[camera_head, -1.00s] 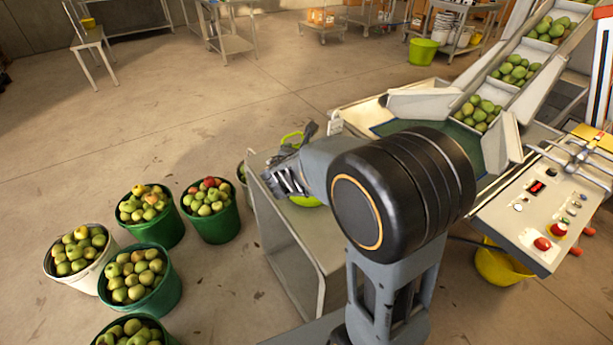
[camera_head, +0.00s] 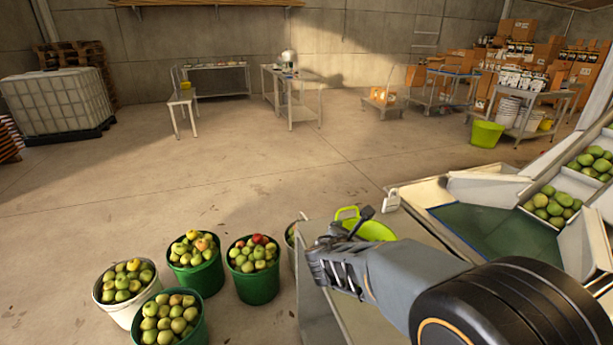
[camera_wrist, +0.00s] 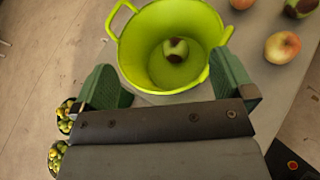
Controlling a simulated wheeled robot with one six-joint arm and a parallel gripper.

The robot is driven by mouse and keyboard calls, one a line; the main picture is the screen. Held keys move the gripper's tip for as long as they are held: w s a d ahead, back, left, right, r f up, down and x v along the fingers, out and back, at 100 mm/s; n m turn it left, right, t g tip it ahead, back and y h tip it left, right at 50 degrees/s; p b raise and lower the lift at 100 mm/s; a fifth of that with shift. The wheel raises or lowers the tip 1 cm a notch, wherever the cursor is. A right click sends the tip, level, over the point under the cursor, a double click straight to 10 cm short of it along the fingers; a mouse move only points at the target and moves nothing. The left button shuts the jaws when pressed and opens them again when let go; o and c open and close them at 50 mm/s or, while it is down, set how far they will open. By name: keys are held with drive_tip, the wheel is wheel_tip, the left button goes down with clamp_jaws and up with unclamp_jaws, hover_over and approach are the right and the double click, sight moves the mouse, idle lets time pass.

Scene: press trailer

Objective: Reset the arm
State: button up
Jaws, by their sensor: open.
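My gripper (camera_head: 345,240) is over the metal side table (camera_head: 315,238), with my arm reaching in from the lower right. In the wrist view my gripper (camera_wrist: 165,88) has its two green fingers wide apart with nothing between them. A lime-green basket (camera_head: 372,230) stands on the table just beyond the fingers, partly hidden by my arm in the head view. In the wrist view the basket (camera_wrist: 140,50) holds one dark-spotted apple (camera_wrist: 176,48). A red-yellow apple (camera_wrist: 282,47) lies on the table to the right of it, with more fruit at the top edge.
Green buckets of apples (camera_head: 254,285) and a white bucket (camera_head: 122,312) stand on the floor left of the table. The conveyor (camera_head: 480,232) with green fruit rises at the right, close to my arm. The floor (camera_head: 250,170) beyond is mostly clear.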

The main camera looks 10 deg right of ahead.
drive_tip(key=s+d+f+m+g+y, duration=0.1)
drive_tip(key=s+f+m+g, duration=0.1)
drive_tip(key=s+m+g, duration=0.4)
drive_tip(key=s+f+m+g+y, duration=0.1)
drive_tip(key=s+f+m, duration=0.25)
drive_tip(key=m, duration=0.55)
drive_tip(key=s+a+r+m+y, duration=0.2)
drive_tip(key=s+r+m+y, duration=0.1)
drive_tip(key=s+m, duration=0.1)
drive_tip(key=s+a+r+m+y+p, duration=0.1)
drive_tip(key=s+a+r+m+y, duration=0.1)
drive_tip(key=s+m, duration=0.3)
drive_tip(key=shift+a+r+m+y+p, duration=0.35)
drive_tip(key=shift+m+y, duration=0.45)
drive_tip(key=shift+m, duration=0.4)
drive_tip(key=shift+c, duration=0.2)
